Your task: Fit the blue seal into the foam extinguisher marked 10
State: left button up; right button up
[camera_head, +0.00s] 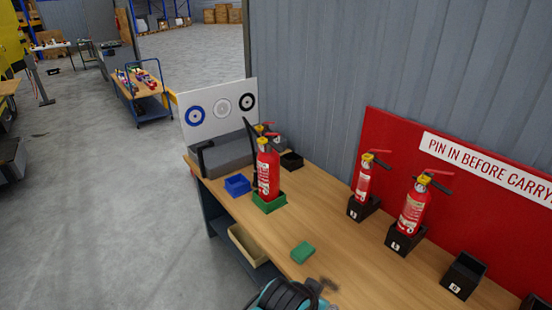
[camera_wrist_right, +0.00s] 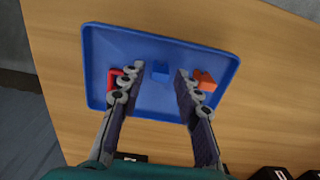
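In the head view, a red extinguisher (camera_head: 268,172) stands upright in a green holder (camera_head: 270,205). Two more, one (camera_head: 364,180) behind the other (camera_head: 412,212), stand in black holders. The holder markings are too small to read surely. My left gripper is not in view.
A red piece (camera_wrist_right: 114,80) and an orange piece (camera_wrist_right: 205,80) lie in the tray, close to my fingers. On the bench (camera_head: 335,268) are a green block (camera_head: 302,252), a blue bin (camera_head: 237,185) and an empty black holder (camera_head: 463,276). A red sign board (camera_head: 400,140) stands behind.

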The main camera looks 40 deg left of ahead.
grip_shut()
jog(key=shift+r, duration=0.1)
jog(key=shift+r+p, duration=1.05)
jog(key=shift+r, duration=0.35)
